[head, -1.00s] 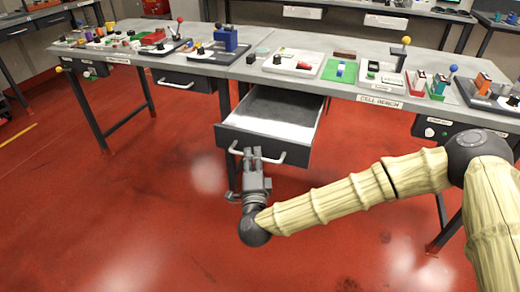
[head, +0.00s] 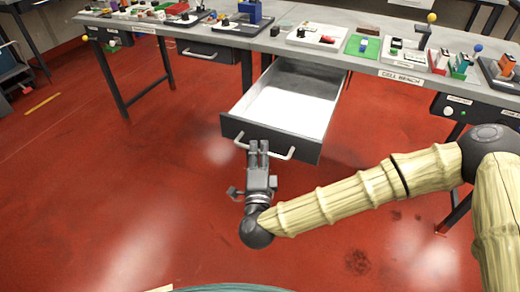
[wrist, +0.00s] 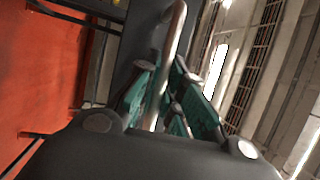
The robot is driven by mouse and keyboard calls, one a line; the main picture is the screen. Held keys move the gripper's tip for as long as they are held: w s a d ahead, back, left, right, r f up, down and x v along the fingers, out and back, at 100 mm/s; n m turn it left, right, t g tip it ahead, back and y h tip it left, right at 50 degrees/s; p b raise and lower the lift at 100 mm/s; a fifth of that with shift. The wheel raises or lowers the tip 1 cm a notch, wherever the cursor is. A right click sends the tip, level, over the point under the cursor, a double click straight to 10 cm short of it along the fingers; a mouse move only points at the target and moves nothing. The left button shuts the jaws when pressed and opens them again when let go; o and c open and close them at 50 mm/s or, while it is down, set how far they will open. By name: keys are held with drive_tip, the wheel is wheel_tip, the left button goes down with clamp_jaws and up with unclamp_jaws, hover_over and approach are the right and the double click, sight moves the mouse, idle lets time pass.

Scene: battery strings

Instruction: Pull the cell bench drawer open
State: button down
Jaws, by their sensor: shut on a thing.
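The cell bench drawer (head: 290,108) is pulled well out from under the bench top, and its pale, empty floor shows in the head view. Its front panel carries a silver bar handle (head: 281,155). My gripper (head: 258,150) is at the middle-left of that handle, with its fingers pointing at the drawer front. In the wrist view the handle (wrist: 175,40) runs between the teal finger pads, and my gripper (wrist: 165,95) is shut on it. The cell bench (head: 345,68) has a "CELL BENCH" label on its front edge.
Several small parts and trays stand on the bench top, among them a green mat (head: 362,47) and a white tray (head: 316,38). A second, closed drawer (head: 210,53) is to the left. The red floor (head: 120,190) in front is clear.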

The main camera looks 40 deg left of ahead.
drive_tip(key=c, duration=1.5)
unclamp_jaws()
drive_tip(key=v, duration=1.2)
